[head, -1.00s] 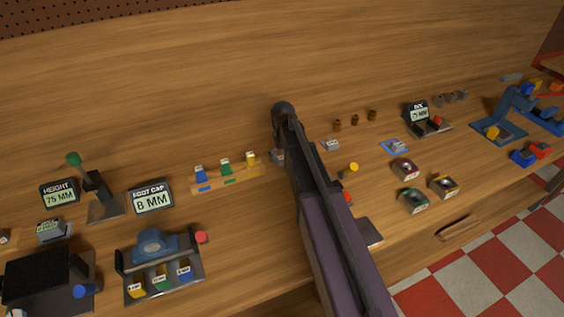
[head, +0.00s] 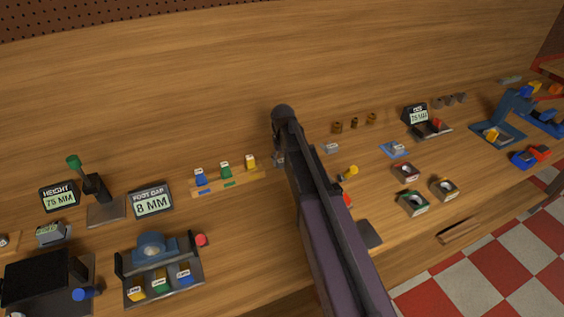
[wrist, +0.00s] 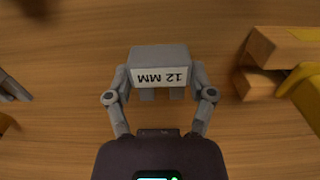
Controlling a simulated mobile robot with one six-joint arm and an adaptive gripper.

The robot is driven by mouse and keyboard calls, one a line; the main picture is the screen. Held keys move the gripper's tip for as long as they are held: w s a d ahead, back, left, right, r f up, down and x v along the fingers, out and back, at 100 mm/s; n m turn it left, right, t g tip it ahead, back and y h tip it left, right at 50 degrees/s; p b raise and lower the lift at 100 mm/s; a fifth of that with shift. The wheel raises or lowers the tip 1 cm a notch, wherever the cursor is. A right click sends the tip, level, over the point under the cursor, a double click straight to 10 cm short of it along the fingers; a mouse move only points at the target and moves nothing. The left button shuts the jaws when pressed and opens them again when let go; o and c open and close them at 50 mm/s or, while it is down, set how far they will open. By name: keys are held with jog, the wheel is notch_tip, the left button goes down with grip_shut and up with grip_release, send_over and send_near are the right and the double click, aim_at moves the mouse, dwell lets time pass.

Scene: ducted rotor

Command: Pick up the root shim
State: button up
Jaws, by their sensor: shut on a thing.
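In the wrist view, my gripper (wrist: 161,97) is shut on a grey forked shim (wrist: 158,58). Its white label reads 12 MM, upside down in this view. Its two short legs point toward the palm, and one finger presses on each side. I cannot tell whether it touches the wood below. In the head view my own arm hides most of the gripper and shim. A wooden rack (head: 240,179) left of the arm carries a blue, a green and a yellow labelled piece.
A sign (head: 152,201) reading 8 MM and a height sign (head: 60,197) stand at the left. A fixture (head: 160,250) with coloured labelled pieces is at the front left. Several rings and small parts lie right of my arm. Behind the rack, the bench is bare.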

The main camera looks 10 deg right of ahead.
aim_at(282, 159)
jog(key=shift+r, duration=0.1)
notch_tip(282, 159, up, 10)
jog(key=p, duration=1)
dwell(1.0)
